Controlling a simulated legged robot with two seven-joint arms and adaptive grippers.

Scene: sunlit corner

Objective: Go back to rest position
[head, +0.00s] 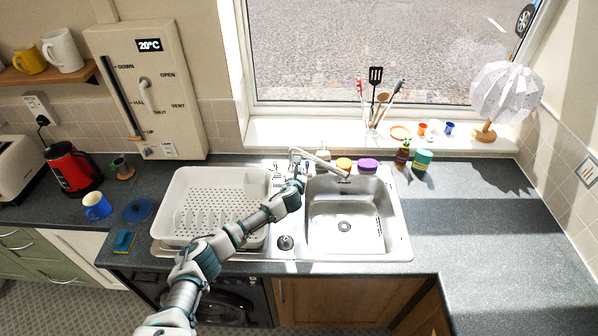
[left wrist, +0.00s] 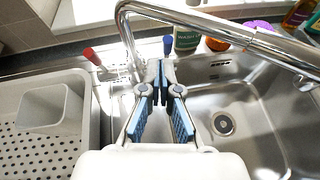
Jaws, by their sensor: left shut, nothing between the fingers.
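My left arm reaches in from the bottom of the head view, and its gripper (head: 296,172) is over the sink's back edge, close to the tap (head: 318,160). In the left wrist view the same gripper (left wrist: 160,75) has its fingertips together with nothing between them. The curved tap spout (left wrist: 250,38) passes just beyond the fingertips there. A blue tap handle (left wrist: 168,46) shows behind the fingertips, and a red tap handle (left wrist: 92,56) stands to the left. The steel sink basin (head: 345,208) is empty. My right gripper is in neither view.
A white dish rack (head: 183,190) stands left of the sink. The right worktop (head: 490,235) is clear.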

